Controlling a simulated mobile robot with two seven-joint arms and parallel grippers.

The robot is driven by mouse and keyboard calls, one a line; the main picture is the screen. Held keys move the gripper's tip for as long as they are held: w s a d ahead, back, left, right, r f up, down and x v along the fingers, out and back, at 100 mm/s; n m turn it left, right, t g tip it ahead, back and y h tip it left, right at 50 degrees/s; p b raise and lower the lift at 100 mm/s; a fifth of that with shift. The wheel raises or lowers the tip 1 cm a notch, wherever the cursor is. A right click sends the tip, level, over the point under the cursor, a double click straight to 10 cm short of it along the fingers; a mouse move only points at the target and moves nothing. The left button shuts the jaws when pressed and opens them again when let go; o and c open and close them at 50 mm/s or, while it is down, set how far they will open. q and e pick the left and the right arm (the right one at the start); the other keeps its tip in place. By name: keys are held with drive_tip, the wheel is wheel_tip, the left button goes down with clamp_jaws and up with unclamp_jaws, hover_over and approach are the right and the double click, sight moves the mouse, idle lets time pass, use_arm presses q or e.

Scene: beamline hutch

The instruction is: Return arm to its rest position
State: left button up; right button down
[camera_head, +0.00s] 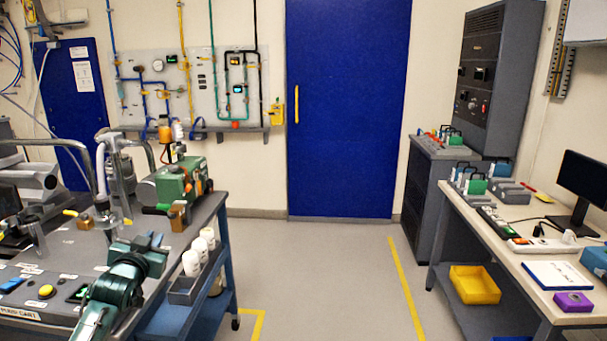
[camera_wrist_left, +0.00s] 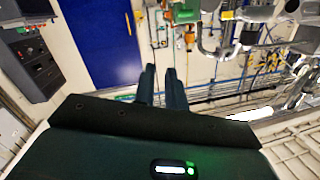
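My left arm comes in from the bottom left of the head view, dark teal. Its gripper (camera_head: 152,241) is over the right side of the cart, left of the white cups. In the left wrist view the two dark fingers (camera_wrist_left: 160,72) point away from the camera with a narrow gap between them, and nothing is held. My right arm and its gripper are in neither view.
The cart (camera_head: 80,245) carries a green pump-like unit (camera_head: 183,183), metal pipework and a side tray (camera_head: 185,289) with white cups (camera_head: 192,262). A workbench (camera_head: 520,225) stands at right. The floor (camera_head: 325,275) between them is clear. A blue door (camera_head: 347,110) is behind.

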use_arm(q)
drive_tip(key=s+d+f+g+h, duration=0.1)
drive_tip(key=s+d+f+g, duration=0.1)
drive_tip(key=s+d+f, duration=0.45)
drive_tip(key=s+d+f+m+g+h, duration=0.15)
drive_tip(key=s+d+f, duration=0.25)
drive_tip(key=s+f, duration=0.55)
drive_tip(key=s+d+f+g+h, duration=0.1)
drive_tip(key=s+d+f+h, duration=0.1)
drive_tip(key=s+d+f, duration=0.45)
drive_tip(key=s+d+f+g, duration=0.1)
drive_tip(key=s+d, duration=0.1)
drive_tip(key=s, duration=0.6)
drive_tip(key=s+d+f+n+g, duration=0.1)
drive_tip(key=s+f, duration=0.1)
drive_tip(key=s, duration=0.6)
drive_tip(key=shift+s+d+h, duration=0.3)
drive_tip(key=shift+d+h, duration=0.05)
drive_tip(key=shift+d, duration=0.05)
